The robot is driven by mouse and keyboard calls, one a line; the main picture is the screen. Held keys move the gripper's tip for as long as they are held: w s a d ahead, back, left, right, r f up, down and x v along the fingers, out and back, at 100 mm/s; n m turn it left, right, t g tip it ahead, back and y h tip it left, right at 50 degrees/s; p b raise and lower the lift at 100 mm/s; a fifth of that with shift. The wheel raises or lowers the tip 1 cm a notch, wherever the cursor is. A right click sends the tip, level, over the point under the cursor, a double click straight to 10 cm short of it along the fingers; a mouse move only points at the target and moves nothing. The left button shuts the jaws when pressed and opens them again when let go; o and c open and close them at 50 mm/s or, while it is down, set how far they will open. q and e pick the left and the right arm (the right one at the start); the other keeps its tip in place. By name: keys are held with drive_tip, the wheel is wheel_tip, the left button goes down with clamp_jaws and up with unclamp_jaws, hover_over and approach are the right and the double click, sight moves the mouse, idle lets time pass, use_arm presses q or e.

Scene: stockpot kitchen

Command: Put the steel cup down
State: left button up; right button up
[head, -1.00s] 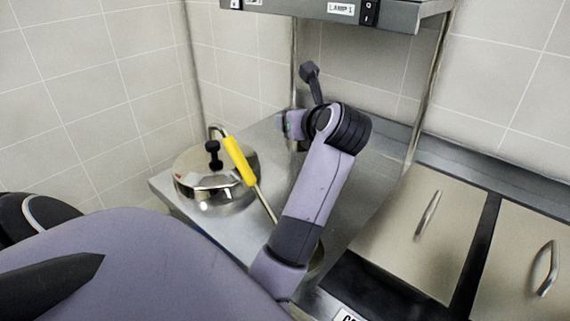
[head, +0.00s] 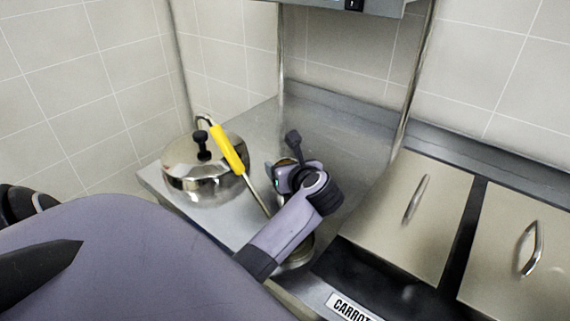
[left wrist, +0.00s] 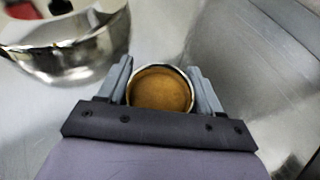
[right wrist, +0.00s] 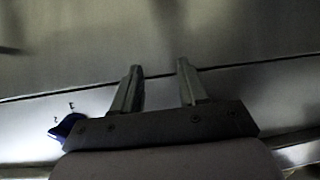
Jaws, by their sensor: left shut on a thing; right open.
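The steel cup (left wrist: 160,92) shows in the left wrist view as a round metal rim around a brown content. My left gripper (left wrist: 160,70) is shut on it, one finger on each side. In the head view my left gripper (head: 284,174) is low over the steel counter (head: 335,128), right of the lidded pot, and my arm hides most of the cup. I cannot tell whether the cup's base touches the counter. My right gripper (right wrist: 159,66) is open and empty in the right wrist view, near dim metal surfaces.
A shiny pot (head: 190,182) with a black-knobbed lid stands left of my left gripper. A yellow-handled ladle (head: 226,150) slants between them. Covered bins with handles (head: 416,200) lie to the right, by a "CARROT" label (head: 350,308). Counter behind the gripper is clear. A shelf hangs above.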

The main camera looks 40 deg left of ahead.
use_arm(q)
drive_tip(key=shift+f, duration=0.15)
drive_tip(key=o, duration=1.2)
use_arm(e)
drive_tip(key=shift+f, duration=0.2)
